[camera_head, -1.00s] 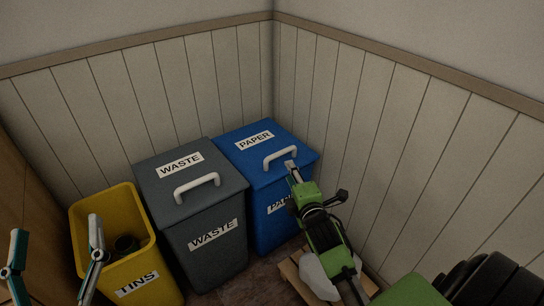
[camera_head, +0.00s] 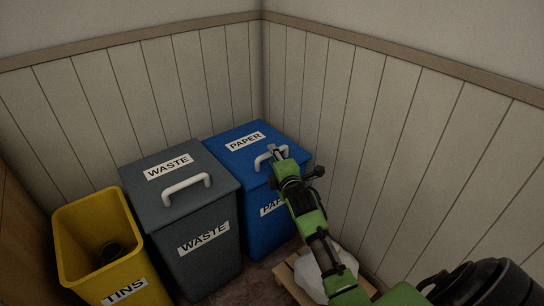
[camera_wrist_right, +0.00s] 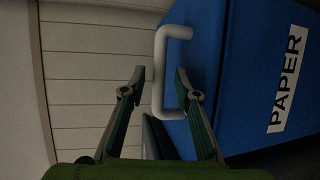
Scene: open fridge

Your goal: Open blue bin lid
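The blue bin (camera_head: 258,230) marked PAPER stands near the wall corner with its lid (camera_head: 239,166) closed. A white handle (camera_head: 262,159) rises from the lid and also shows in the right wrist view (camera_wrist_right: 157,82). My right gripper (camera_head: 278,152) is at this handle, and part of the handle is hidden behind it. In the right wrist view the gripper (camera_wrist_right: 160,74) is open, with one finger on each side of the handle bar and visible gaps. Whether the fingertips reach past the bar is hard to tell. My left gripper is out of view.
A grey WASTE bin (camera_head: 196,255) with a closed lid and white handle stands close on the left. An open yellow TINS bin (camera_head: 125,270) is farther left. Panelled walls (camera_head: 340,130) stand behind and right. A wooden pallet (camera_head: 287,275) with a white bag (camera_head: 312,280) lies right.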

